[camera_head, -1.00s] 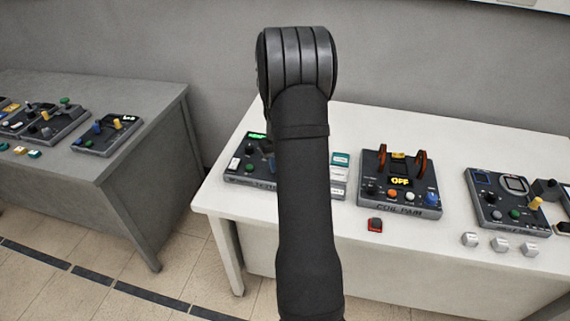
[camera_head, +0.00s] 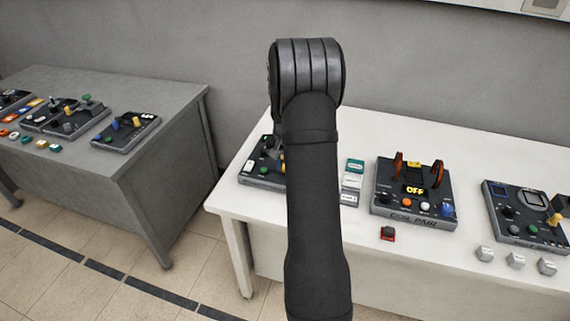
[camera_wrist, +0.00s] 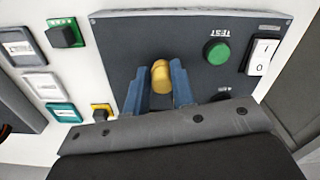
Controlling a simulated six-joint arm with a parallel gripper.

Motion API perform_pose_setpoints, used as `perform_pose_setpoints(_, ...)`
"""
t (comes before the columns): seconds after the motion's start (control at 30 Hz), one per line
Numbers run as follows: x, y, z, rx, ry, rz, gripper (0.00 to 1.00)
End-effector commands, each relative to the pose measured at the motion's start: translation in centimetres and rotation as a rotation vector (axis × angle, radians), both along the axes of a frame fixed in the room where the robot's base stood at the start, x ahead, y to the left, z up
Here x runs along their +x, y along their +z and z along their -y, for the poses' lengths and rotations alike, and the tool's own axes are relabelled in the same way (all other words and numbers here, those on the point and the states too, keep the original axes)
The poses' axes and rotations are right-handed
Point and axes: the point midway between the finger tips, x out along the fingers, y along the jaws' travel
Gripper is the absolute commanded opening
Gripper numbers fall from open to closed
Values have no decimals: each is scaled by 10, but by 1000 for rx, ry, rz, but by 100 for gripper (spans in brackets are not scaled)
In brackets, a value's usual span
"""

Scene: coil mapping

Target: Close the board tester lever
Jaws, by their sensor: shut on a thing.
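The board tester (camera_head: 262,174) is the dark panel at the left end of the white table, partly hidden behind my arm in the head view. In the wrist view its dark face (camera_wrist: 205,30) fills the upper middle, upside down. Its lever (camera_wrist: 160,77) ends in a yellow, rounded grip. My gripper (camera_wrist: 160,90) has blue fingers on either side of this grip and is shut on it. The lever's base is hidden by its grip and my fingers. In the head view my gripper is hidden behind my arm.
A green button (camera_wrist: 216,52) and a white rocker switch (camera_wrist: 262,55) sit on the tester's face. White and green blocks (camera_head: 352,182) stand beside it. A red-and-black switch (camera_head: 387,233) lies at the table's front.

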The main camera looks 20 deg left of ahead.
Motion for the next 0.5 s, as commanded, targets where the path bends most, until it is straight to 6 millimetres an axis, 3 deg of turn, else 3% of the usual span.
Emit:
perform_pose_setpoints(0.23, 5, 3, -5, 12, 3, 18, 0)
perform_pose_setpoints(0.27, 5, 3, -5, 12, 3, 18, 27)
perform_pose_setpoints(0.33, 5, 3, -5, 12, 3, 18, 40)
perform_pose_setpoints(0.5, 4, 3, -4, 9, 3, 15, 42)
